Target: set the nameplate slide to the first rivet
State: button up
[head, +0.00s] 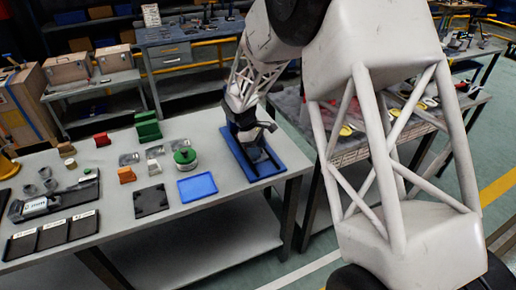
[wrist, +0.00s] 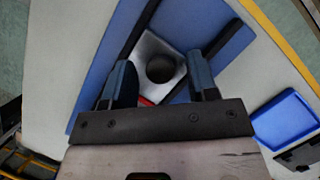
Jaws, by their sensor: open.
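In the wrist view, a silver metal plate with a round dark hole, which looks like the nameplate slide (wrist: 146,50), sits between two dark rails on a blue board (wrist: 108,45). My gripper (wrist: 160,70) is open over it, with one finger on each side of the plate's near part; I cannot tell whether they touch it. A small red mark (wrist: 146,101) shows at the plate's near edge. In the head view, my gripper (head: 250,132) is low over the blue board (head: 238,155) and hides the slide. I cannot make out the rivets.
A small blue tray (head: 197,187) lies left of the board. A black plate (head: 151,200), a green round part (head: 185,158) and several blocks stand farther left on the grey table (head: 215,222). The board lies near the table's right edge, with another cluttered table beyond.

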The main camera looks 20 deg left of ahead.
jog(key=v, duration=0.7)
jog(key=shift+r, duration=0.3)
jog(key=shift+a, duration=0.15)
jog(key=s+d+r+m+y, duration=0.2)
jog(key=s+d+r+m, duration=0.2)
jog(key=d+r, duration=0.45)
jog(key=s+d+r+m+y, duration=0.1)
jog(key=s+d+r+m, duration=0.3)
jog(key=d, duration=0.6)
jog(key=s+d+r+m, duration=0.2)
jog(key=s+d+r, duration=0.3)
jog(key=d, duration=0.5)
jog(key=s+d+m+t+y, duration=0.1)
jog(key=s+d+m, duration=0.7)
jog(key=s+d, duration=1.2)
jog(key=s+t, duration=0.1)
jog(key=s, duration=0.3)
jog(key=shift+d+t, duration=0.2)
jog(key=shift+t, duration=0.1)
